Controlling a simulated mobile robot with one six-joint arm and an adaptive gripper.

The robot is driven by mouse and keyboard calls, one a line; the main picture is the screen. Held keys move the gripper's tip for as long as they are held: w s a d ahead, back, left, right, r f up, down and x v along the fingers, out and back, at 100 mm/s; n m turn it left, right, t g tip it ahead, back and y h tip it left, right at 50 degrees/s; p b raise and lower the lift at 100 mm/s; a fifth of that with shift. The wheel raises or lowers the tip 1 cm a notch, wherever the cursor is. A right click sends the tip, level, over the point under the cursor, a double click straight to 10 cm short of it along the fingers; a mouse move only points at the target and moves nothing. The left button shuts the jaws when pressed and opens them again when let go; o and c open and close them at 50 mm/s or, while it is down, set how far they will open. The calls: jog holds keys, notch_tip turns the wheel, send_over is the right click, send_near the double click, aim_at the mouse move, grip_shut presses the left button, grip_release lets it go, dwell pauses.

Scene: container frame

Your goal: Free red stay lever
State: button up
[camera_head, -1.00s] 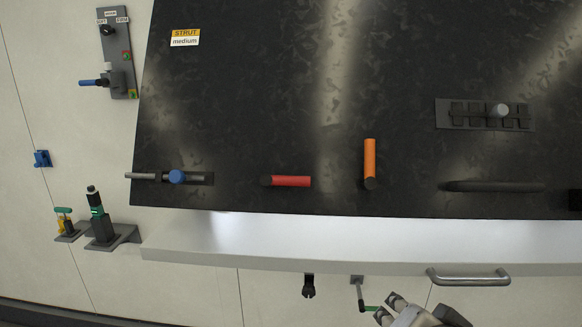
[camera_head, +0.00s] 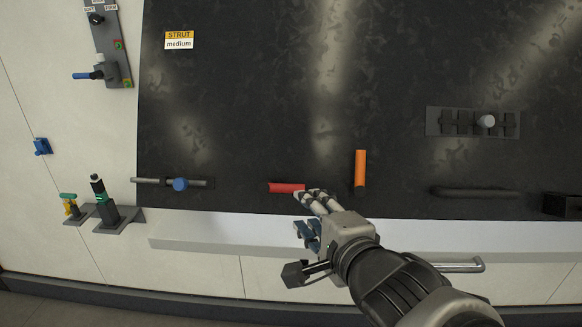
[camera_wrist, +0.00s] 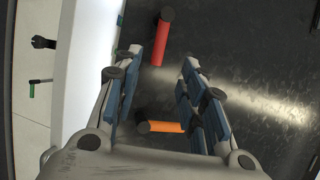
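The red stay lever (camera_head: 284,188) lies level on the dark panel (camera_head: 250,110) in the head view, its right end partly behind my finger. In the wrist view the red lever (camera_wrist: 162,42) shows past my fingertips, between their lines, with its dark pivot at the top. My gripper (camera_head: 307,211) is open and empty, just right of and below the red lever in the head view. In the wrist view my gripper (camera_wrist: 160,62) has its fingers spread wide on either side of the lever's near end. I cannot tell whether any finger touches it.
An orange lever (camera_head: 360,167) stands upright right of the red one; it lies between my fingers' lines in the wrist view (camera_wrist: 163,127). A blue-knobbed bolt (camera_head: 180,184) sits left. A slotted block (camera_head: 472,122) and dark handle (camera_head: 478,192) are right. A white ledge (camera_head: 200,230) runs below.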

aim_at(288, 190)
jog(key=b+x, duration=0.1)
jog(key=x, duration=1.3)
jog(key=shift+w+a, duration=0.1)
jog(key=shift+w, duration=0.15)
grip_shut()
